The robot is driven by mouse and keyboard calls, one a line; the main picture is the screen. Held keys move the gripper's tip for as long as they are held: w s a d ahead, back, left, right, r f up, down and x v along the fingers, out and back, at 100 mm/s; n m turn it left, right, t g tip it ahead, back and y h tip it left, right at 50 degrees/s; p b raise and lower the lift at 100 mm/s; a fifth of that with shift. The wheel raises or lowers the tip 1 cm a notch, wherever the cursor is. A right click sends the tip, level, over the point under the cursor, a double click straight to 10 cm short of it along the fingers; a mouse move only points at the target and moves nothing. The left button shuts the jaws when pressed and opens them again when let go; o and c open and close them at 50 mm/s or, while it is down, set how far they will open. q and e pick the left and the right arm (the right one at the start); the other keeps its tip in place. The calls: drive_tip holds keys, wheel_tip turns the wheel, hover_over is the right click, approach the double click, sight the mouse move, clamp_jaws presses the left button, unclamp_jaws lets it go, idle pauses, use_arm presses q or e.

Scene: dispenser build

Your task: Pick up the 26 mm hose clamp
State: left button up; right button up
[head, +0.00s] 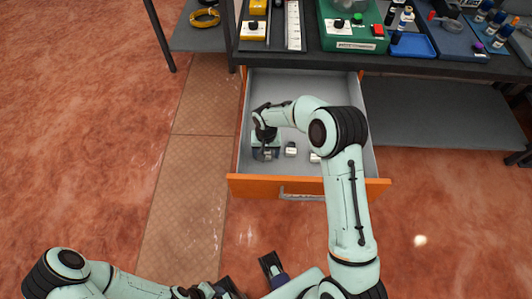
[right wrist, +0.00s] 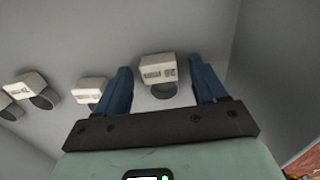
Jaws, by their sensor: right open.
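The 26 mm hose clamp (right wrist: 158,68) shows in the right wrist view as a pale labelled block with a dark ring below it. Its label is upside down and seems to read 26 mm. My right gripper (right wrist: 160,90) is open, with one blue finger on each side of the clamp and gaps between. In the head view my right gripper (head: 266,152) is down inside the open drawer at its left side, largely covering the clamp. My left arm is at the bottom of the head view; its gripper is partly cut off and its jaws are unclear.
The grey drawer (head: 300,84) has an orange front. Other clamps lie in a row: one (head: 290,149) beside the gripper, another (head: 315,157) partly behind my arm. The drawer's back is clear. A worktable with a green box (head: 352,40) stands beyond.

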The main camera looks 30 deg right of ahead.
drive_tip(key=c, duration=1.2)
drive_tip(key=shift+o, duration=0.2)
drive_tip(key=shift+r, duration=0.1)
